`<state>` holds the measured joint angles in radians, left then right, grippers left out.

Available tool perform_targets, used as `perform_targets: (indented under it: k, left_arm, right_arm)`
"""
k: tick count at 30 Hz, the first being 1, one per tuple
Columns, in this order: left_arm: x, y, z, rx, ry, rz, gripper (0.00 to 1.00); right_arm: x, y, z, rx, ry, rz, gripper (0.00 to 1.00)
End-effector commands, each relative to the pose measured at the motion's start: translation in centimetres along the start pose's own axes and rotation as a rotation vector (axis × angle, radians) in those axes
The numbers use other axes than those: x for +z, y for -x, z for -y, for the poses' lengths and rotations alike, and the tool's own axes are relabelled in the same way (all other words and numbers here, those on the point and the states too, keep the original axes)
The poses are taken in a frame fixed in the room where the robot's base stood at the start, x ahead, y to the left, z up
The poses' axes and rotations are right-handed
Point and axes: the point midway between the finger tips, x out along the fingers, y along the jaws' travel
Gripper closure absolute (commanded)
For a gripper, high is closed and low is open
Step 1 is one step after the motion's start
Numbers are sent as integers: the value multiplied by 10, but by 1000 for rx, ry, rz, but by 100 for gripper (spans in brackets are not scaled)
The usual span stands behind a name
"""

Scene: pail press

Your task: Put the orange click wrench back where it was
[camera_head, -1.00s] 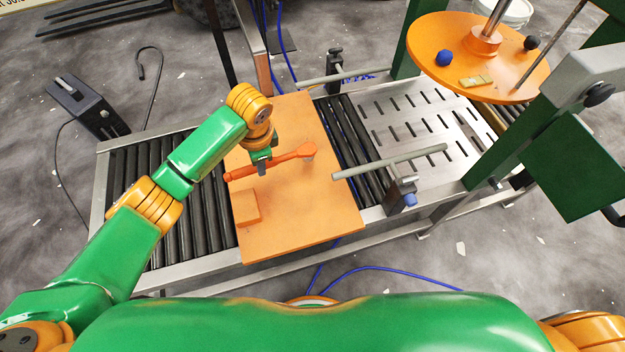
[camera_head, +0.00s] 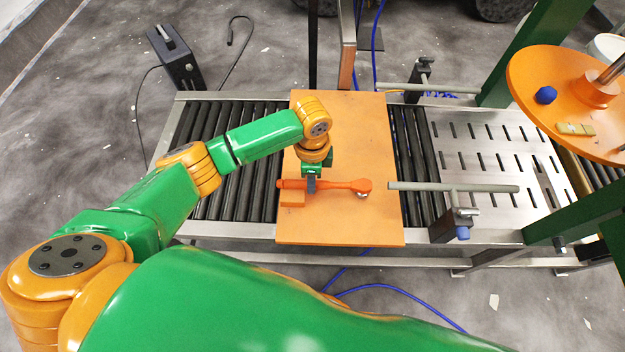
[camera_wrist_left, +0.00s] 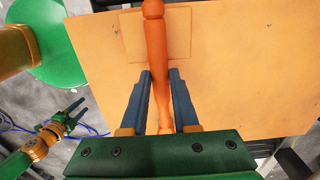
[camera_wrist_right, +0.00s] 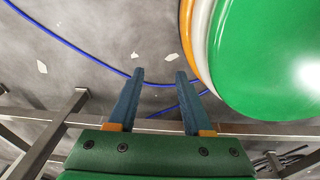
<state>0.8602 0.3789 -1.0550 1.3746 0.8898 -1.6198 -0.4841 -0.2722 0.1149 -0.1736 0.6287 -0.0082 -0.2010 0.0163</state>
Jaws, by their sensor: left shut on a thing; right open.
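The orange click wrench (camera_head: 340,184) lies crosswise over the orange board (camera_head: 345,125), its round head to the right. My left gripper (camera_head: 311,186) is shut on its handle. In the left wrist view, the wrench (camera_wrist_left: 156,50) runs between the fingers of the left gripper (camera_wrist_left: 160,75) and passes over a flat orange block (camera_wrist_left: 178,35). That block (camera_head: 292,200) also shows beneath the handle end in the head view. I cannot tell whether the wrench touches the board or block. My right gripper (camera_wrist_right: 158,75) is open and empty, over the floor.
The board rests on a roller conveyor (camera_head: 235,190). To the right stand a guide rail (camera_head: 450,187), a slotted metal plate (camera_head: 480,140) and an orange press disc (camera_head: 545,70) bearing a blue knob (camera_head: 546,95). Blue cables (camera_wrist_right: 75,45) lie on the floor.

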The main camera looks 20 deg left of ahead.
Motion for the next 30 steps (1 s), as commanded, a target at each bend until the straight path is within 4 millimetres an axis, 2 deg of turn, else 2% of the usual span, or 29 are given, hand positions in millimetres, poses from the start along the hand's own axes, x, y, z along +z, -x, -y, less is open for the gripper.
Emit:
perform_targets:
  k: [4,5,6,8,17,20,25,30]
  left_arm:
    - [-1,1,0,0,0,-3,100]
    - [0,0,0,0,0,-2,66]
    - [0,1,0,0,0,-2,55]
    - [0,1,0,0,0,-2,42]
    - [0,4,0,0,0,-2,42]
    - [-1,22,0,0,0,-4,42]
    - [-1,73,1,-3,-2,-4,42]
    - [-1,109,0,-1,-1,-3,42]
  right_arm:
    - [0,1,0,0,0,0,50]
    - [0,1,0,0,0,0,50]
    - [0,1,0,0,0,0,50]
    - [0,1,0,0,0,0,50]
    - [0,2,0,0,0,0,50]
    - [-1,11,0,-1,1,1,50]
    - [0,30,7,-16,9,11,50]
    - [11,40,18,-34,13,37,50]
